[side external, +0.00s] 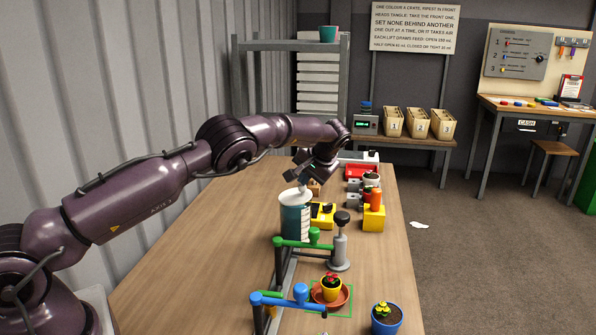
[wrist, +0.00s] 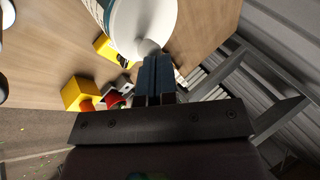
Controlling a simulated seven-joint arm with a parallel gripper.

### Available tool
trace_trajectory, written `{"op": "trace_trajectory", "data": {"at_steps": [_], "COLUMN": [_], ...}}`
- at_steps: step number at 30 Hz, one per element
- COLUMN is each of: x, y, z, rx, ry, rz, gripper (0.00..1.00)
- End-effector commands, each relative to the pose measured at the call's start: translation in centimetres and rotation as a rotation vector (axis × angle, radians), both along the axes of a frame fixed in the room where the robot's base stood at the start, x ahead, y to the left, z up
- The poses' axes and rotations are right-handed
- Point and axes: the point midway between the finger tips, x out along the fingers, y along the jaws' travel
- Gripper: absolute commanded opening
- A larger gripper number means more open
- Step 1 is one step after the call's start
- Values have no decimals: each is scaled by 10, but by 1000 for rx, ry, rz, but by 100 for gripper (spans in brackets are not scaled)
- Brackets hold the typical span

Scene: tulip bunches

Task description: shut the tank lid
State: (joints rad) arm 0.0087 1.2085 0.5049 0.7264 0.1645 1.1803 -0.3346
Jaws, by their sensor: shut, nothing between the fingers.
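The tank (side external: 295,220) is a teal cylinder with a pale band, standing upright on the wooden table. Its white lid (side external: 289,195) is at the top, and I cannot tell whether it sits fully flush. In the wrist view the lid (wrist: 145,20) is a white disc with a small rounded tab (wrist: 148,47) at its near edge. My gripper (side external: 303,181) is over the tank's far right side. In the wrist view the gripper's dark fingers (wrist: 155,62) are shut and empty, with their tips at or close to the tab; contact is unclear.
Green (side external: 290,243) and blue (side external: 285,299) lever arms stand in front of the tank, beside a grey plunger-like post (side external: 340,245). A yellow block (side external: 373,217) stands to the right. Potted flowers (side external: 331,289) are at the front. The table's left side (side external: 200,270) is clear.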

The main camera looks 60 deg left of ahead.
Motion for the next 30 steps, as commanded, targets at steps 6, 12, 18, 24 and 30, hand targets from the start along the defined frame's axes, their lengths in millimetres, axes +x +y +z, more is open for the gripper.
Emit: {"op": "trace_trajectory", "data": {"at_steps": [6, 12, 18, 24, 30], "x": [6, 9, 10, 10, 10], "y": [-6, -8, -10, -10, -10], "z": [-10, -16, -19, -21, -22], "rx": [0, 0, -3, -5, -7], "ry": [0, -2, -1, 0, 1], "rz": [0, 0, -1, -1, -1], "gripper": [0, 0, 0, 0, 0]}}
